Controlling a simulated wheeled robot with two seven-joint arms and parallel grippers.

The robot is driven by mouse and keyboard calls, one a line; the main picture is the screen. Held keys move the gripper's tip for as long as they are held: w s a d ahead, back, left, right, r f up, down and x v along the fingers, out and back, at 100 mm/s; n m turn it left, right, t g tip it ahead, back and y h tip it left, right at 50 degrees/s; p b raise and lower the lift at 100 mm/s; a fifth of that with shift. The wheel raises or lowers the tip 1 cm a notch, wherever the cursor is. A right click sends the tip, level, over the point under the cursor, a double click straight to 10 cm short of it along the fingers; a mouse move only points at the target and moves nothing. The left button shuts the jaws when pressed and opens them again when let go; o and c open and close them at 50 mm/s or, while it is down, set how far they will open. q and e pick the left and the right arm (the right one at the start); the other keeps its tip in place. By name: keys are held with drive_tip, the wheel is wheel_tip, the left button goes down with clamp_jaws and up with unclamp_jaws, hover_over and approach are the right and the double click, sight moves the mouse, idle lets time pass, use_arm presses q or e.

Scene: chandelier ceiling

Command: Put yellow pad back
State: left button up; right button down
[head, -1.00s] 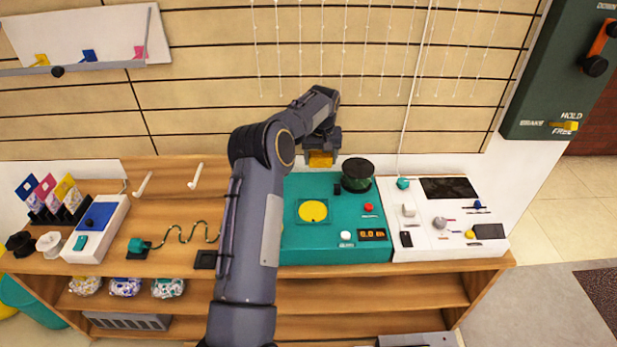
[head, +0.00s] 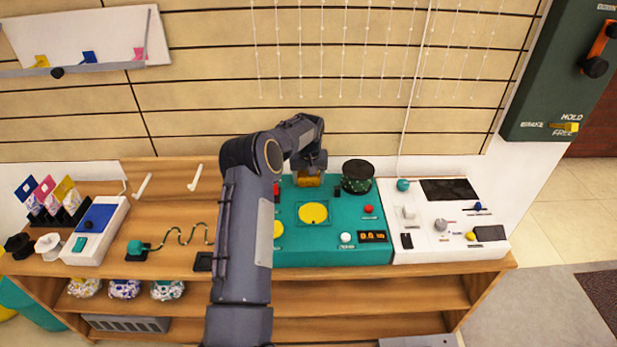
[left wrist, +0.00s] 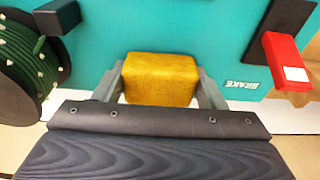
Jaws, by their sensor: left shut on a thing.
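The yellow pad (head: 309,180) is a small worn yellow block. My left gripper (left wrist: 160,82) is shut on it, with one finger on each side, as the left wrist view shows; the pad (left wrist: 160,78) fills the space between the fingers. In the head view the left gripper (head: 308,172) holds the pad at the back edge of the teal panel (head: 350,215). I cannot tell whether the pad touches the panel. My right gripper is not in view.
A dark green spool (head: 357,176) stands just right of the pad. A red lever (left wrist: 284,62) sits by the BRAKE label. The panel bears a yellow disc (head: 312,213); another yellow spot (head: 278,229) is partly hidden by my arm. A white panel (head: 450,220) lies to the right.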

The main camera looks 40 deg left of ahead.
use_arm(q)
drive_tip(key=o, duration=1)
drive_tip(key=shift+f, duration=0.1)
